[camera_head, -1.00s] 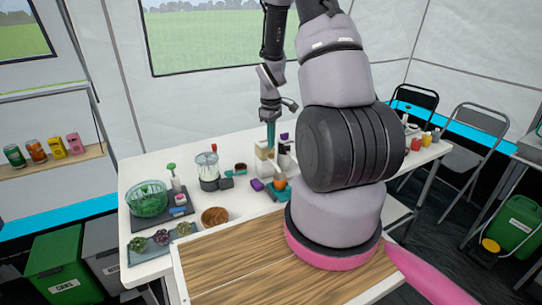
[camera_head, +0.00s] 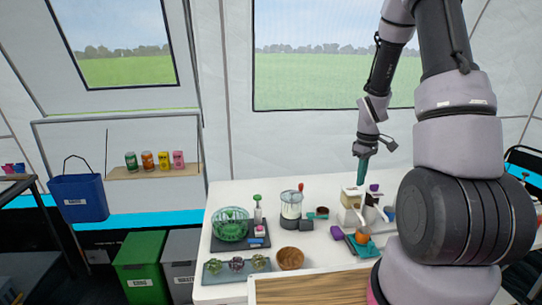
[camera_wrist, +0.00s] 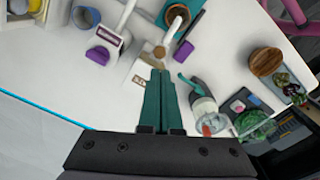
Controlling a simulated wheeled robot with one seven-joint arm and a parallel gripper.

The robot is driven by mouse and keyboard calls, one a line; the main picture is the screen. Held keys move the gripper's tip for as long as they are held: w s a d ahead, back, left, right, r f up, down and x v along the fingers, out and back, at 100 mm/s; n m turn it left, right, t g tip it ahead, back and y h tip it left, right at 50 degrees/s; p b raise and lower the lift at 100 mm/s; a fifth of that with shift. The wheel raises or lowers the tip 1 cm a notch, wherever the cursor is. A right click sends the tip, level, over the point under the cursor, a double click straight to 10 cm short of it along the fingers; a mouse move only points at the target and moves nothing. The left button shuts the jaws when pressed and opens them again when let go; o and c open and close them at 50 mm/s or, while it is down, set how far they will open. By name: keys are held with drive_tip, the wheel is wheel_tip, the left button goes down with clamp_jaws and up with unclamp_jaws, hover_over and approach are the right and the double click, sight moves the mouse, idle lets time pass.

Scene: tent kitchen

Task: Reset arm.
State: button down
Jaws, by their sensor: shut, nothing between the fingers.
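My gripper (camera_head: 361,172) hangs from my raised arm over the back right of the white table in the head view. In the wrist view my gripper (camera_wrist: 158,75) points down toward the table. Its teal fingers are pressed together and hold nothing. The white table (camera_head: 232,192) lies below with its items. My arm hides part of the table's right side in the head view.
A green bowl (camera_head: 231,224), a blender-like jar (camera_head: 291,205), a wooden bowl (camera_head: 290,258) and a purple block (camera_head: 336,232) stand on the table. A white dispenser (camera_head: 350,205) is just below my gripper. Green (camera_head: 141,268) and grey (camera_head: 179,281) bins stand left of the table.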

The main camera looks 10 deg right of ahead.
drive_tip(key=s+a+r+m+t, duration=0.1)
drive_tip(key=s+a+r+m, duration=0.1)
drive_tip(key=r, duration=0.5)
drive_tip(key=s+a+r+m+t, duration=0.1)
drive_tip(key=s+a+r, duration=0.15)
drive_tip(key=r, duration=0.45)
drive_tip(key=s+a+r+m+t, duration=0.1)
drive_tip(key=a+r+m+t, duration=0.1)
drive_tip(key=r, duration=0.5)
drive_tip(key=s+a+r+m+t+y, duration=0.1)
drive_tip(key=s+a+r+m, duration=0.1)
drive_tip(key=s+r, duration=0.3)
drive_tip(key=s+a+r+m+t+y, duration=0.1)
drive_tip(key=s+a+r+m+t, duration=0.1)
drive_tip(key=s+r, duration=0.4)
drive_tip(key=s+a+m, duration=0.1)
drive_tip(key=s+a, duration=0.1)
drive_tip(key=s, duration=0.1)
drive_tip(key=shift+s+a+r, duration=0.15)
drive_tip(key=shift+a, duration=0.1)
